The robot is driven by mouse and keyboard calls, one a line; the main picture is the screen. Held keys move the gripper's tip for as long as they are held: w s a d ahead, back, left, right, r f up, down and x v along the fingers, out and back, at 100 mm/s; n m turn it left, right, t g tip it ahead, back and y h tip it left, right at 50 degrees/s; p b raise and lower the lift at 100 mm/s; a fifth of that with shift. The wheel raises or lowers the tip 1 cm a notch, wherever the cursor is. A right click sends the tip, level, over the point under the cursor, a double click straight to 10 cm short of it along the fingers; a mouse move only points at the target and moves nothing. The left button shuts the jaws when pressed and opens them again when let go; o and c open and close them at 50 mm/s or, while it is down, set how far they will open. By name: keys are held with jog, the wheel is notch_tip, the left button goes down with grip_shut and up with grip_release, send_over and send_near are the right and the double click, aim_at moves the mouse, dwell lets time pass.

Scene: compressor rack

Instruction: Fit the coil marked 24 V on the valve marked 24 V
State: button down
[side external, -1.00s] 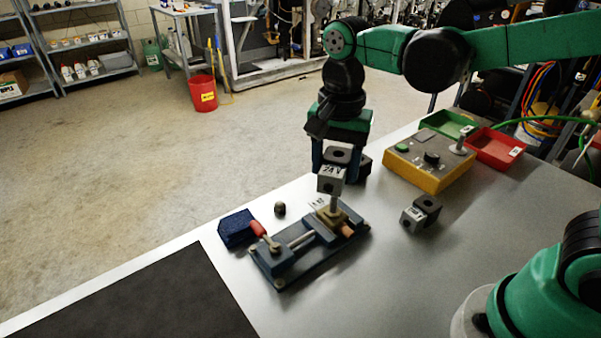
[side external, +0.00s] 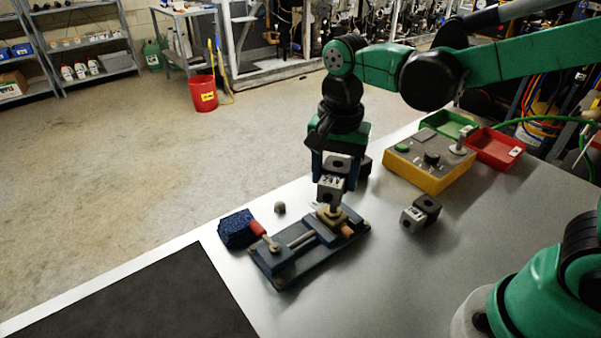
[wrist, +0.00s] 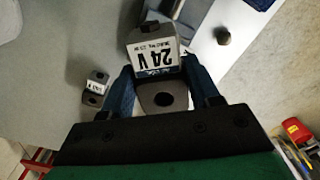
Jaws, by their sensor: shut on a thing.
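In the side view my gripper (side external: 335,168) points down above the vise (side external: 300,250). The valve (side external: 332,211) stands upright in the vise, brass-coloured at its base. The coil is over the valve's stem, whose lower part shows beneath it. I cannot tell how far the stem is inside. The valve's marking is not readable.
A second coil (side external: 420,213) lies to the right on the bench. A small nut-like part (side external: 280,207) and a blue block (side external: 237,228) are on the left. A yellow control box (side external: 430,165), green bin (side external: 450,124) and red bin (side external: 497,149) stand behind.

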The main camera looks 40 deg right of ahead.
jog(key=shift+f, duration=0.45)
jog(key=shift+f, duration=0.1)
jog(key=shift+f, duration=1.9)
jog(key=shift+f, duration=0.4)
grip_release()
jog(key=shift+r, duration=3.5)
